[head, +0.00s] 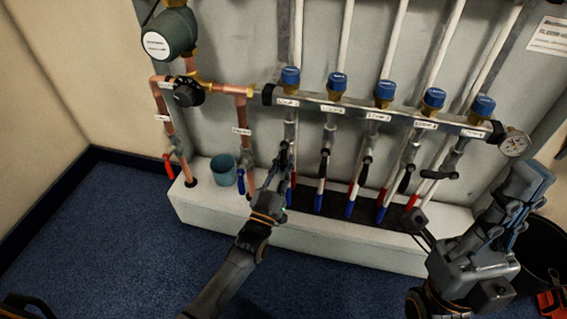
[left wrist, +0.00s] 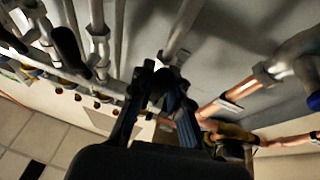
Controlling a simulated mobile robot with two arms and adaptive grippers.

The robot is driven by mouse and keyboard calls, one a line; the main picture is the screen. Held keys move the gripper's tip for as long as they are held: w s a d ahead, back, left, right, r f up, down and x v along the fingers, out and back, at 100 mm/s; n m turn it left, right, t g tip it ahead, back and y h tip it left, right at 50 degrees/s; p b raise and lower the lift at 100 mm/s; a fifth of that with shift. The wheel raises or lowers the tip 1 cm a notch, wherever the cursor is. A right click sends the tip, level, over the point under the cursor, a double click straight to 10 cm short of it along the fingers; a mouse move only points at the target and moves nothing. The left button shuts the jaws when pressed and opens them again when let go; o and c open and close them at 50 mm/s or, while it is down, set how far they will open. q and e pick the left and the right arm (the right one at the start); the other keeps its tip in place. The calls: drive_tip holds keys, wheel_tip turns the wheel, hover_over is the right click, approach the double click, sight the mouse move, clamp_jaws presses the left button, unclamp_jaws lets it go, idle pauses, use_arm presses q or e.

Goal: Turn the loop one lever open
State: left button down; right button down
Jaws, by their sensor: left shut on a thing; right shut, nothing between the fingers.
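The silver manifold bar (head: 390,112) carries a row of labelled loops under blue caps. The loop one valve hangs below the leftmost label, on its pipe (head: 290,131); this pipe also shows in the left wrist view (left wrist: 178,40). My left gripper (head: 286,158) is at this valve, with its fingers closed around the black loop one lever (left wrist: 160,101). The fingers hide most of the lever in the head view, so its exact angle is hard to tell.
Other black levers hang beside it: loop two's (head: 323,163) close by, and the far-right one (head: 440,175) lies crosswise. A blue-handled valve (head: 241,181) and a teal cup (head: 223,170) are just left. The white plinth (head: 330,245) runs below.

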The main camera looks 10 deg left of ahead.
use_arm(q)
drive_tip(key=c, duration=1.3)
unclamp_jaws()
drive_tip(key=v, duration=1.2)
drive_tip(key=shift+d+f, duration=0.1)
drive_tip(key=shift+d, duration=0.05)
